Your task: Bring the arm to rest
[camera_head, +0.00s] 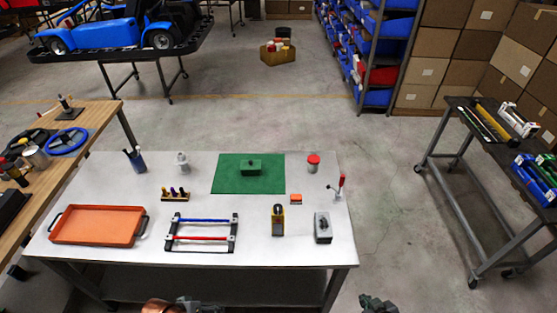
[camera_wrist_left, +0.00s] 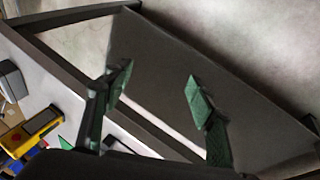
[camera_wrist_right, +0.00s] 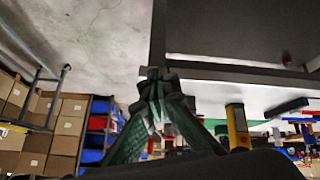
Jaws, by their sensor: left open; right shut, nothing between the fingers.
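My right gripper (camera_head: 377,304) shows as a small dark green shape at the bottom edge of the head view, in front of and to the right of the white table (camera_head: 135,262). In the right wrist view my right gripper (camera_wrist_right: 157,76) has its fingertips together, with nothing between them, below the table edge. In the left wrist view my left gripper (camera_wrist_left: 160,78) has its green-padded fingers wide apart and empty, with a dark grey surface behind them. In the head view I cannot clearly make out the left gripper's fingers.
The table bears an orange tray (camera_head: 60,237), a green mat (camera_head: 226,184), a red-and-blue rod frame (camera_head: 202,238), a yellow meter (camera_head: 278,228) and a grey box (camera_head: 322,236). A wooden bench (camera_head: 88,125) stands left and a dark cart (camera_head: 490,150) right. Floor between table and cart is clear.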

